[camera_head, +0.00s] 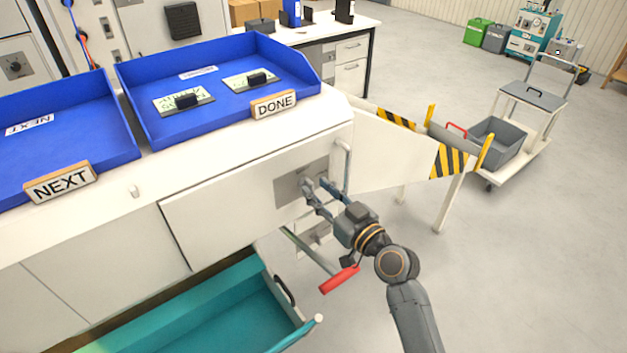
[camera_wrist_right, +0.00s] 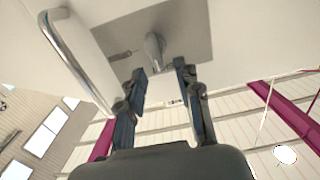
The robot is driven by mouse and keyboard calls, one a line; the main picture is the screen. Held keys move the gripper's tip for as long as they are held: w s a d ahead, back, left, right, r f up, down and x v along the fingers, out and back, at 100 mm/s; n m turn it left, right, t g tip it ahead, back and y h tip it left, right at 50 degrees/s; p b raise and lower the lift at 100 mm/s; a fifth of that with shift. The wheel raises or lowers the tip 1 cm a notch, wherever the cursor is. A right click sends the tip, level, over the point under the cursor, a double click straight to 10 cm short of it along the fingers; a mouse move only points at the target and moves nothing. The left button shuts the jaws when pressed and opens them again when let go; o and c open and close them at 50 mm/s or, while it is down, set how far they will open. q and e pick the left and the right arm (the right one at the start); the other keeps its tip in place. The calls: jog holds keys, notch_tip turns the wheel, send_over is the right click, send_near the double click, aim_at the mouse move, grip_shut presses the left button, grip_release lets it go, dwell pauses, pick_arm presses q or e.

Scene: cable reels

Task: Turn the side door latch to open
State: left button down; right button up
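The side door (camera_head: 230,212) is a white panel under the counter and looks closed. A grey latch plate (camera_head: 288,188) is on its right part. In the right wrist view the plate (camera_wrist_right: 190,25) carries a rounded metal latch knob (camera_wrist_right: 155,48). My right gripper (camera_head: 318,187) is in front of the plate. In the right wrist view its two fingers (camera_wrist_right: 160,74) are apart, with the knob just beyond and between their tips. Contact with the knob cannot be told. The fingers partly hide the latch in the head view. My left gripper is not in view.
A curved metal handle (camera_head: 346,168) stands close right of the latch. A red-gripped lever (camera_head: 338,279) and an open teal drawer (camera_head: 215,325) are below. Blue trays (camera_head: 150,110) sit on the counter.

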jog(key=shift+x, duration=1.35)
jog(key=shift+s+d, duration=0.1)
grip_shut()
jog(key=m, duration=0.5)
jog(key=shift+w+d+m, duration=0.3)
jog(key=shift+d, duration=0.1)
jog(key=m, duration=0.6)
jog(key=shift+w+d+f, duration=0.25)
jog(key=shift+d+f, duration=0.05)
jog(key=m, duration=0.4)
jog(key=m+p, duration=0.1)
jog(key=m, duration=0.1)
jog(key=shift+w+d+f, duration=0.1)
jog(key=shift+f, duration=0.3)
jog(key=shift+m, duration=0.3)
